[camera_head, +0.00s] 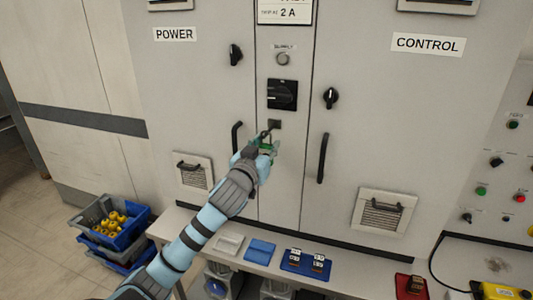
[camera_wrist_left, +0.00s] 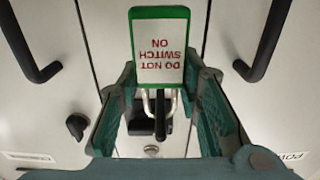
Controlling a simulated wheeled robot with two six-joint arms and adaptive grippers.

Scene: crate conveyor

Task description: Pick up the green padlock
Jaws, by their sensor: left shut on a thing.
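The green padlock (camera_wrist_left: 160,50) is between the fingers of my left gripper (camera_wrist_left: 160,82) in the left wrist view. Its white label with a green border reads "DO NOT SWITCH ON", upside down there. Its silver shackle (camera_wrist_left: 174,104) points down in that view, in front of a black switch handle. I cannot tell whether the shackle touches anything. In the head view my left gripper (camera_head: 266,148) is in front of the cabinet's middle panel, just below a small dark fitting (camera_head: 274,124). Only a little green shows there. My right gripper is out of view.
Two black door handles (camera_head: 323,158) flank the panel. A shelf (camera_head: 229,257) below carries blue and red trays. A crate with yellow items (camera_head: 107,222) stands at lower left.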

